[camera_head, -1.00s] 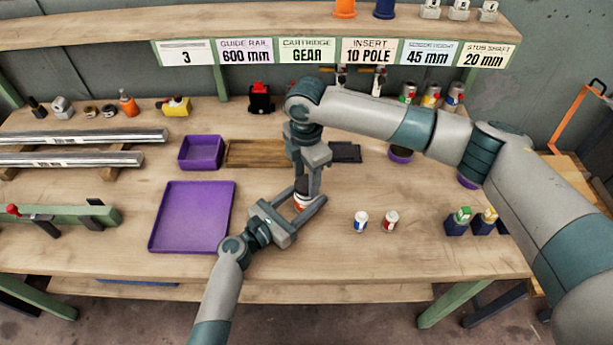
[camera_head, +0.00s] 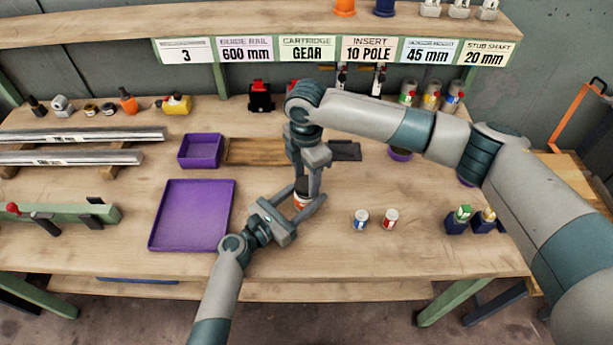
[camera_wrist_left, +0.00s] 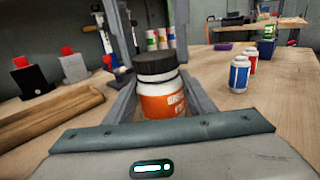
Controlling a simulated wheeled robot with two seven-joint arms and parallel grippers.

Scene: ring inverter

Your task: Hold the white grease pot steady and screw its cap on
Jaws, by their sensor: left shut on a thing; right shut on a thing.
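The white grease pot (camera_wrist_left: 162,98) has an orange label and stands upright on the bench between the fingers of my left gripper in the left wrist view. In the head view the pot (camera_head: 300,202) is small and partly hidden by both grippers. The black cap (camera_wrist_left: 155,63) sits on top of the pot; I cannot tell how tightly it is seated. My left gripper (camera_head: 302,205) is shut on the pot from the front left. My right gripper (camera_head: 308,188) points down from above and is shut on the cap; its fingers also show in the left wrist view.
A blue-labelled pot (camera_head: 361,220) and a red-labelled pot (camera_head: 390,218) stand to the right. A purple tray (camera_head: 165,246) lies left, with a smaller purple bin (camera_head: 183,150) behind it.

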